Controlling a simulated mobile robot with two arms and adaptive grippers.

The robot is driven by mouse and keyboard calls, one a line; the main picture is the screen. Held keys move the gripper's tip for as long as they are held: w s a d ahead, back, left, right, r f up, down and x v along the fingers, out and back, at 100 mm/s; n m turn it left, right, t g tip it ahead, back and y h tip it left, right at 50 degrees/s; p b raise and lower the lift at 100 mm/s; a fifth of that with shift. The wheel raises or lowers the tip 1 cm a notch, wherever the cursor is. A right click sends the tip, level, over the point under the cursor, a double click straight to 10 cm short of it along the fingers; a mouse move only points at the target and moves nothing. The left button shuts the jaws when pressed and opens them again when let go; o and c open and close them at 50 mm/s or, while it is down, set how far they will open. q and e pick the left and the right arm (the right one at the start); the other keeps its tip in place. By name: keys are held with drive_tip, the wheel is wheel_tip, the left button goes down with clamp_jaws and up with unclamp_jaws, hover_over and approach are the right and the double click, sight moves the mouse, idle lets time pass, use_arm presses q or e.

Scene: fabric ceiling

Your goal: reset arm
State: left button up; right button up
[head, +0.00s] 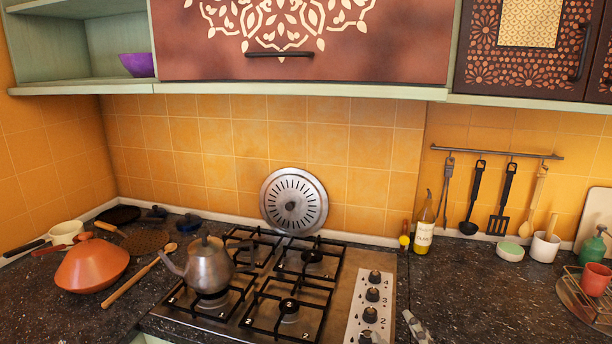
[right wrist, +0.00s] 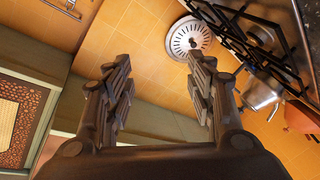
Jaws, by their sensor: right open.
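My right gripper (right wrist: 160,95) fills the middle of the right wrist view. Its two dark ridged fingers are spread wide apart, with nothing between them. Beyond them are the orange tiled wall and the round metal slotted disc (right wrist: 190,38). In the head view, grey parts that look like this gripper's fingertips (head: 414,326) show at the bottom edge, by the stove's right front corner; the rest is out of frame. My left gripper is in neither view.
A metal kettle (head: 209,268) stands on the gas stove (head: 333,268). An orange tagine (head: 92,266) and pans are left of it. An oil bottle (head: 424,226), hanging utensils (head: 505,200) and a red cup (head: 595,279) are right. Cupboards (head: 310,50) overhang the counter.

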drive_tip(key=s+d+f+m+g+h, duration=0.1)
drive_tip(key=s+d+f+m+g, duration=0.2)
drive_tip(key=s+f+g, duration=0.5)
drive_tip(key=s+f+m+g, duration=0.3)
drive_tip(key=s+f+g, duration=0.3)
drive_tip(key=s+f, duration=1)
drive_tip(key=s+f+g, duration=0.1)
drive_tip(key=s+f, duration=0.2)
drive_tip(key=f, duration=2.2)
drive_tip(key=s+d+f, duration=0.1)
drive_tip(key=s+f, duration=0.6)
drive_tip(key=s, duration=0.1)
drive_tip(key=s+d+f+g, duration=0.1)
drive_tip(key=s+d+f, duration=0.1)
drive_tip(key=s+f, duration=0.6)
drive_tip(key=shift+s+d+f, duration=0.25)
drive_tip(key=shift+s+d, duration=0.05)
drive_tip(key=shift+s, duration=0.1)
drive_tip(key=shift+c, duration=0.6)
clamp_jaws()
